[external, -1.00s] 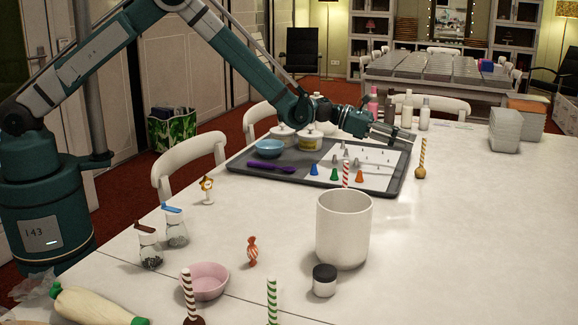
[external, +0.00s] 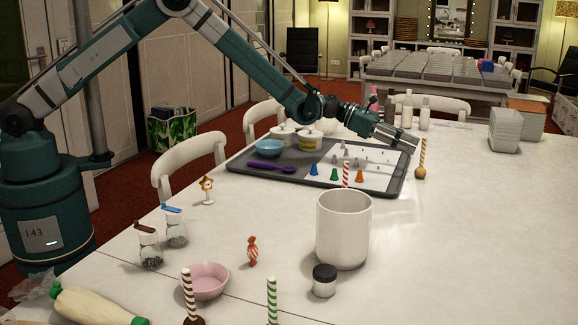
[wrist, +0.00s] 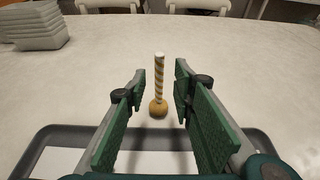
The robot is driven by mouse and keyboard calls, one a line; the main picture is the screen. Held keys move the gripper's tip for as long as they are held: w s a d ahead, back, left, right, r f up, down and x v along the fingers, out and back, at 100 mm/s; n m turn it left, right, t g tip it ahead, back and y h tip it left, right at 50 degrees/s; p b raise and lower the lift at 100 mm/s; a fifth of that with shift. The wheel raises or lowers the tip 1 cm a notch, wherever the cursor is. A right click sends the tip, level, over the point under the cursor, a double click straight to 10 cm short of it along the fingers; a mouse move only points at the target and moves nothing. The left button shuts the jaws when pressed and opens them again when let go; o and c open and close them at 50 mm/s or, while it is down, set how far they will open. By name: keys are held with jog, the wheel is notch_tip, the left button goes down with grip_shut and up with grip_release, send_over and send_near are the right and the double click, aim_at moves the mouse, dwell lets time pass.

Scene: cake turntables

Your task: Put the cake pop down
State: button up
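A cake pop with a yellow-and-white striped stick and a golden ball (external: 420,173) stands upright on the white table, ball down, just right of the tray. It also shows in the wrist view (wrist: 158,107), ahead of my fingers and between their lines. My gripper (external: 416,147) is open and empty, reaching over the tray's right end towards the stick. In the wrist view its green pads (wrist: 157,85) are wide apart, with neither touching the cake pop.
A dark tray (external: 400,182) with piping tips lies under my gripper. A white mug (external: 343,232) holds a red-striped stick. Brown-striped (external: 189,295) and green-striped (external: 272,300) sticks stand in front. Stacked containers (external: 506,130) and bottles (external: 425,113) stand behind. The table's right side is clear.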

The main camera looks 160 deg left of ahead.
aim_at(421, 168)
jog(key=shift+w, duration=0.1)
jog(key=shift+f+b+x, duration=0.2)
jog(key=shift+b+x, duration=0.4)
jog(key=shift+x, duration=1.25)
jog(key=shift+w+a+f, duration=0.2)
jog(key=shift+w+a, duration=0.15)
jog(key=shift+a, duration=0.2)
grip_shut()
